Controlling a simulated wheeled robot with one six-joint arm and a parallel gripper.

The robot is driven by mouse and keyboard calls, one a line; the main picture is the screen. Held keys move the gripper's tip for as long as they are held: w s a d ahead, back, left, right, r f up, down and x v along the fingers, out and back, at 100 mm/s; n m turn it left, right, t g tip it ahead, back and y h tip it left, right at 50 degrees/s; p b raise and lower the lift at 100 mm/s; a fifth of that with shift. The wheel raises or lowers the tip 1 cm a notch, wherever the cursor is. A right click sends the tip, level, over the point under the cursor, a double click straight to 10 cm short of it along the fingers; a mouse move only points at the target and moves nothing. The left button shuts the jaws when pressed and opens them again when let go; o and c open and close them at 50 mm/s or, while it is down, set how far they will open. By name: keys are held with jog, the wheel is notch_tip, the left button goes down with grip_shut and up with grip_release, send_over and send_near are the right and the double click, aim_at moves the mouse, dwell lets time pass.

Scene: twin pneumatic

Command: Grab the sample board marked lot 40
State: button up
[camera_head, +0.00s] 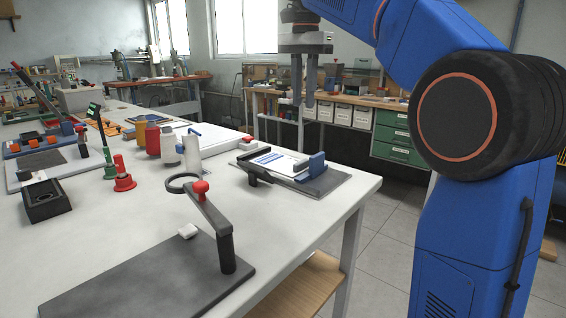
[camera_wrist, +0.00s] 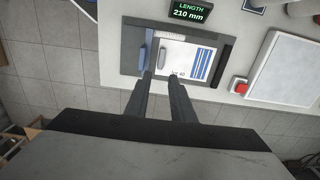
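A white sample board (camera_head: 272,158) with blue lines lies flat in a dark grey fixture (camera_head: 327,184) near the table's right edge. In the wrist view the board (camera_wrist: 184,62) carries blue stripes and small print that ends in 40; the rest of the print is hard to read. A blue block (camera_head: 313,164) stands at one end of the fixture and a black bar (camera_head: 252,174) at the other. My gripper (camera_head: 303,100) points down, open and empty, above the level of the board. In the wrist view its fingertips (camera_wrist: 160,76) appear at the board's near edge, apart from each other.
A display reading LENGTH 210 mm (camera_wrist: 190,11) sits beside the fixture. Bottles (camera_head: 152,140) stand left of the fixture. Open floor lies beyond the table edge.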

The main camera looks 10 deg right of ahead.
send_over(301, 162)
notch_tip(301, 162, down, 11)
jog(key=shift+f, duration=0.1)
jog(key=shift+w+d+f, duration=0.1)
jog(key=shift+w+f, duration=0.05)
jog(key=shift+f, duration=2.85)
jog(key=shift+c, duration=0.6)
grip_shut()
